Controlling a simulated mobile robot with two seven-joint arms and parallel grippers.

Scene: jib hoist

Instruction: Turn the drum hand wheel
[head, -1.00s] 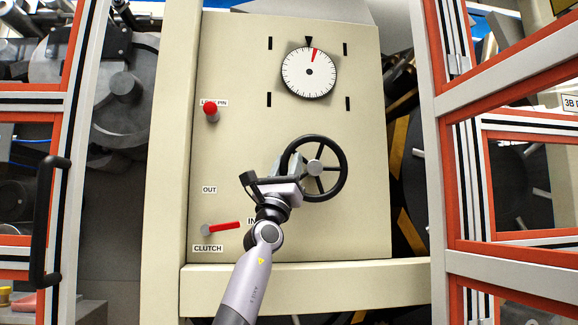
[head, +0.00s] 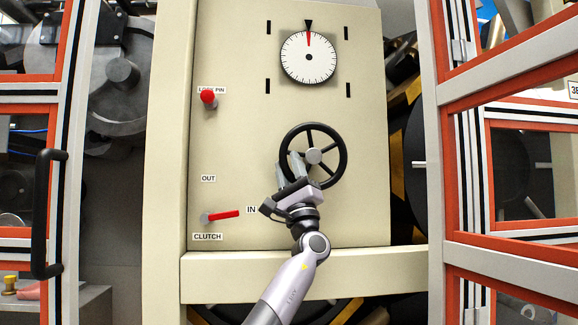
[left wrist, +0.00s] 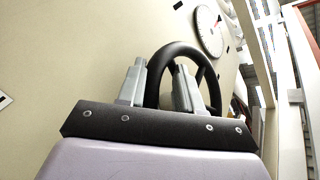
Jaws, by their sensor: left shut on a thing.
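The black drum hand wheel (head: 340,174) with its grey hub is mounted on the cream panel, right of its middle. My left gripper (head: 291,167) is at the lower left of the wheel, shut on its rim. In the left wrist view the two grey fingers (left wrist: 160,86) stand on either side of the black rim (left wrist: 176,50). Above the wheel is a white dial (head: 309,62); its red pointer lines up with the black mark at the top. My right gripper is not in view.
A red lock-pin knob (head: 208,97) and a red clutch lever (head: 222,215), pointing at IN, are on the panel's left side. Red-edged guard frames (head: 447,180) stand close on both sides. A cream ledge (head: 300,268) runs below the panel.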

